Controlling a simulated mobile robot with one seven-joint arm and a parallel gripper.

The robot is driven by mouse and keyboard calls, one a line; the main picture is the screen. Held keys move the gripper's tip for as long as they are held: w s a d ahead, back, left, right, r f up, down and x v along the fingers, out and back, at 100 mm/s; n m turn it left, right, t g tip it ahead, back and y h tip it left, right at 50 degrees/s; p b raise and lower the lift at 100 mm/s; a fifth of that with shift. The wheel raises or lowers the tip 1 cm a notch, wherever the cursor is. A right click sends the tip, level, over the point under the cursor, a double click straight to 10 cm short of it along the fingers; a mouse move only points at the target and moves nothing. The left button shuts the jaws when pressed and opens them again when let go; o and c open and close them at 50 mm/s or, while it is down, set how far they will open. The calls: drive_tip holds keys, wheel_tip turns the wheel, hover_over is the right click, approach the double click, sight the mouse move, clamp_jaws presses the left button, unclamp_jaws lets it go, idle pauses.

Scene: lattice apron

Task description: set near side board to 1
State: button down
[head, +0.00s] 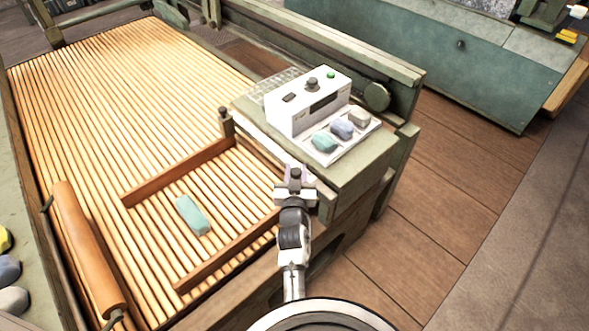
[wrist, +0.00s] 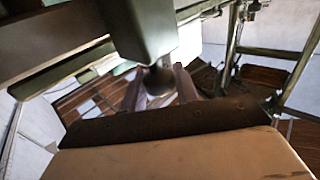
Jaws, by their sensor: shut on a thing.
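The near side board (head: 228,252) is a brown wooden rail lying on the slatted apron (head: 110,80), on the side closer to me. My gripper (head: 296,176) is beyond its right end, by the corner of the grey-green housing. In the wrist view my gripper (wrist: 160,88) has its two fingers on either side of a dark rounded knob (wrist: 157,80) and is shut on it. The knob sits under a grey-green block. Whether the knob joins the near side board is hidden. No scale or number is readable.
A second rail (head: 180,172) lies farther off, with a post and dark knob (head: 223,113) at its end. A teal block (head: 192,215) lies between the rails. A white control box (head: 308,102) and tray of coloured lumps (head: 341,130) top the housing. Wooden floor (head: 440,200) is clear at right.

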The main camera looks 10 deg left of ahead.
drive_tip(key=shift+d+f, duration=0.1)
drive_tip(key=shift+d, duration=0.1)
drive_tip(key=c, duration=1.1)
unclamp_jaws()
drive_tip(key=shift+s, duration=0.1)
drive_tip(key=shift+s, duration=0.1)
